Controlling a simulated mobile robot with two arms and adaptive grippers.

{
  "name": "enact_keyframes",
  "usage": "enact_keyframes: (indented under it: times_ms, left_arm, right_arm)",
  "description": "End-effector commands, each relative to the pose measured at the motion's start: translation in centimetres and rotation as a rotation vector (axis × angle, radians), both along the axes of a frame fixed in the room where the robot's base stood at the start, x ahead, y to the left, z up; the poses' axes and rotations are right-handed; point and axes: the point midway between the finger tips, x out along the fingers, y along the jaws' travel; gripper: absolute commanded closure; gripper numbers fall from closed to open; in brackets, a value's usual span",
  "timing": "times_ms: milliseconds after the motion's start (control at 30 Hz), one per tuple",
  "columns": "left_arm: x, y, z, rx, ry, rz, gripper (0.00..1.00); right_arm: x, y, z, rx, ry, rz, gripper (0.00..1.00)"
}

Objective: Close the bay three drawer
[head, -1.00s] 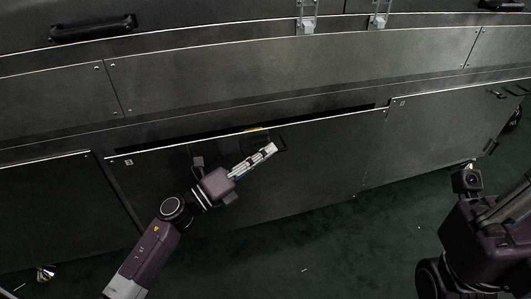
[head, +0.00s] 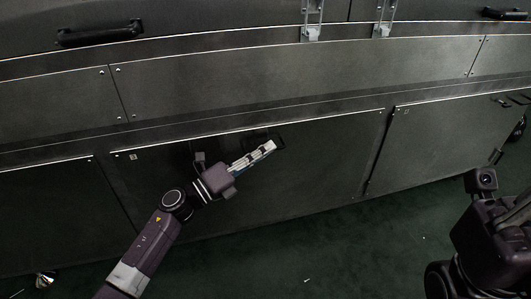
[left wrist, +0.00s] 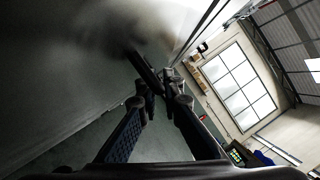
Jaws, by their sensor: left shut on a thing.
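The bay three drawer (head: 325,155) is the wide dark panel in the middle of the lower row in the head view. Its top edge meets the frame above, and no dark slot shows there. Its black handle (head: 280,139) is near the top middle, partly behind my fingers. My left gripper (head: 270,148) is at the handle, shut on it. In the left wrist view my fingers (left wrist: 160,95) close around the dark handle bar (left wrist: 145,68), against the blurred drawer front.
Neighbouring dark panels flank the drawer left (head: 50,210) and right (head: 445,145). Upper panels (head: 290,75) with black handles (head: 100,33) and metal latches (head: 312,20) run above.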

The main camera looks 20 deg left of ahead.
Motion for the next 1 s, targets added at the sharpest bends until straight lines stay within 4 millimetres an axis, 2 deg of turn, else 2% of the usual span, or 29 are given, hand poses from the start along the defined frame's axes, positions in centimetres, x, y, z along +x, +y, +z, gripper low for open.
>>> enact_keyframes:
  times_ms: [33, 67, 133, 533, 667, 1000]
  left_arm:
    - [0.3, 0.5, 0.1, 0.001, 0.000, 0.016, 1.00]
    - [0.3, 0.6, 0.1, 0.001, 0.000, 0.017, 0.92]
    - [0.3, 0.5, 0.1, 0.001, -0.001, 0.017, 0.86]
    - [-0.3, 0.7, -0.1, 0.000, 0.001, 0.011, 0.86]
    - [-1.7, 1.7, -0.6, 0.001, 0.002, 0.011, 0.86]
    - [-7.1, 5.7, -2.0, 0.002, 0.002, 0.013, 0.86]
  right_arm:
    - [0.0, 0.0, 0.0, 0.001, 0.000, 0.000, 1.00]
    - [0.0, 0.0, 0.0, 0.001, 0.000, 0.000, 1.00]
    - [0.0, 0.0, 0.0, 0.001, 0.001, 0.000, 1.00]
    - [0.2, 0.1, -0.3, -0.009, 0.009, -0.002, 1.00]
    - [0.2, 0.1, -0.3, -0.008, 0.008, -0.001, 1.00]
    - [0.1, 0.1, -0.2, -0.006, 0.006, -0.001, 1.00]
